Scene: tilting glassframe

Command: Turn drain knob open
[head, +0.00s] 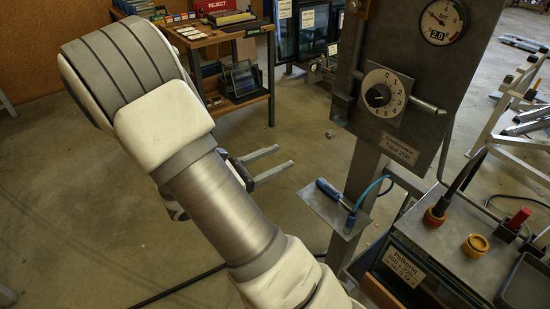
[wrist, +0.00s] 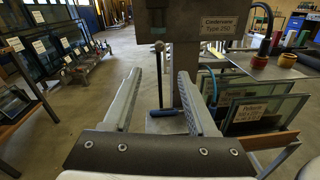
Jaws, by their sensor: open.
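A black round knob (head: 378,95) sits on a white numbered dial on the dark upright panel (head: 410,60). No label that I can read marks it as the drain knob. A small rod sticks out to the right of the dial. My gripper (head: 284,157) is in mid-air to the left of the panel's post and below the dial, apart from both. Its two fingers are spread with nothing between them. In the wrist view the open fingers (wrist: 160,73) point toward the post, below the panel's label plate (wrist: 217,27). The knob is not visible in the wrist view.
A small plate (head: 318,212) on the post holds a blue-handled tool (head: 328,190). A pressure gauge (head: 441,22) is above the dial. A bench at right carries a yellow ring-shaped part (head: 475,245) and a red-handled part (head: 518,218). Open floor lies left of the post.

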